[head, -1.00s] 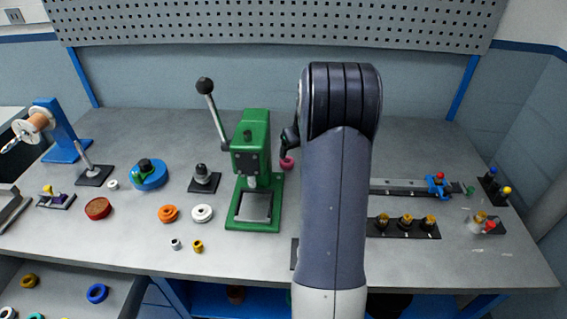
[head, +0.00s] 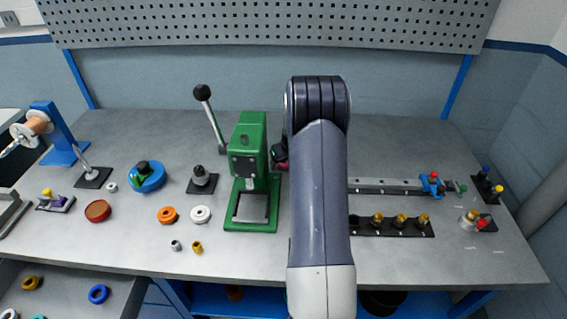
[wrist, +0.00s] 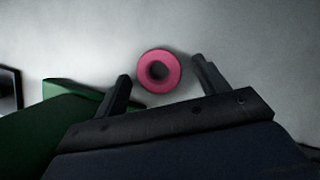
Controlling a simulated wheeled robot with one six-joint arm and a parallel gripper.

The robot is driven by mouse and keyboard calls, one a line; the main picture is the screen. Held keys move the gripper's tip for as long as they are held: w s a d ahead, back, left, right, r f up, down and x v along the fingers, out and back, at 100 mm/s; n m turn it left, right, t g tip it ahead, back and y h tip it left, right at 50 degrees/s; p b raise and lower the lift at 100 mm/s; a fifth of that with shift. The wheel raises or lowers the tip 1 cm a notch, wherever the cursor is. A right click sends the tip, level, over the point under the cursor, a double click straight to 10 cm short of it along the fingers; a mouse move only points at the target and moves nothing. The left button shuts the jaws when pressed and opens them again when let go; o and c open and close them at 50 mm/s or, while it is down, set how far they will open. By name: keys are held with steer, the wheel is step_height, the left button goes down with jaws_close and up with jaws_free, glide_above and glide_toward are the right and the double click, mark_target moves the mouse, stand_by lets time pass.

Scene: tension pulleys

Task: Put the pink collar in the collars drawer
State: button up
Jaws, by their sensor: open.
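The pink collar (wrist: 142,73) lies on the grey bench top in the wrist view, its hole facing me. My gripper (wrist: 161,68) is open, with one finger on each side of the collar in the picture; whether the fingertips are down at its level I cannot tell. In the head view my gripper (head: 279,154) is just right of the green press, and only a sliver of the pink collar (head: 282,167) shows beneath it. An open drawer (head: 65,290) at the bottom left holds several coloured rings; no label on it is readable.
The green press (head: 249,165) stands close left of my gripper, and its green body also fills the wrist view's lower left. An orange ring (head: 161,215) and a white ring (head: 193,214) lie left of the press. A rail (head: 390,186) lies to the right.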

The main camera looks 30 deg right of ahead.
steer(key=shift+c, duration=0.6)
steer(key=c, duration=1)
steer(key=shift+r, duration=0.15)
